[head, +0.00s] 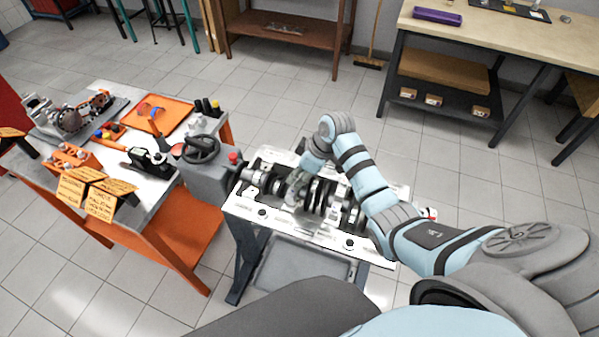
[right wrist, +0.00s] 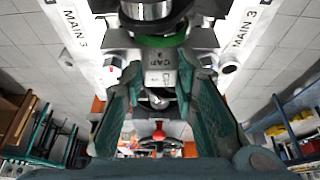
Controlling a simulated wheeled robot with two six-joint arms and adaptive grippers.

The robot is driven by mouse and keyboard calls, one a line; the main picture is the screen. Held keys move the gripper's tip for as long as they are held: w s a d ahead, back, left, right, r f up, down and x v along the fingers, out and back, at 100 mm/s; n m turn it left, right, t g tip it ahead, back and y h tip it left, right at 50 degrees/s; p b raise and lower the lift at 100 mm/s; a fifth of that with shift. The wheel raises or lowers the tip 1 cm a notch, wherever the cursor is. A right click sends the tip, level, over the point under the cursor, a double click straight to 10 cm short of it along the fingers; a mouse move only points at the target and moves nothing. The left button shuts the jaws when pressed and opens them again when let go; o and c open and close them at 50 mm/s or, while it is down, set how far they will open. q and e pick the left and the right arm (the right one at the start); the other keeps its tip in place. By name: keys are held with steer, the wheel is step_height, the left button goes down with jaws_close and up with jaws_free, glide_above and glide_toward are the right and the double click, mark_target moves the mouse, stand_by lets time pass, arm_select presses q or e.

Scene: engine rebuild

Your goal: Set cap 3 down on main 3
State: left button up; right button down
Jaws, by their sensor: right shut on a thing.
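In the head view my right gripper (head: 297,190) points down at the crankshaft (head: 331,196) on the light engine block (head: 268,213). In the right wrist view the gripper (right wrist: 158,112) is shut on cap 3 (right wrist: 160,62), a grey block with "CAP" lettering on it. The cap is between the two green-lined fingers. "MAIN 3" labels stand on both sides of it, on the block's rails (right wrist: 75,30). A dark journal with a green band (right wrist: 160,41) shows right beside the cap. I cannot tell whether the cap touches its seat. My left gripper is not in view.
A grey housing with a black handwheel (head: 202,149) stands at the block's left end. An orange-and-steel bench (head: 160,195) at left carries an orange tray (head: 172,118), tools and parts. A wooden workbench (head: 480,40) stands at back right. Floor between them is clear.

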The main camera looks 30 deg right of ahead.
steer(key=shift+f+b, duration=0.4)
steer(key=shift+f, duration=0.3)
steer(key=c, duration=1.5)
jaws_free()
steer(key=shift+c, duration=0.2)
steer(key=shift+r+p, duration=0.8)
steer(key=shift+p, duration=0.3)
steer(key=shift+r, duration=0.15)
steer(key=shift+r, duration=0.5)
steer(key=o, duration=0.6)
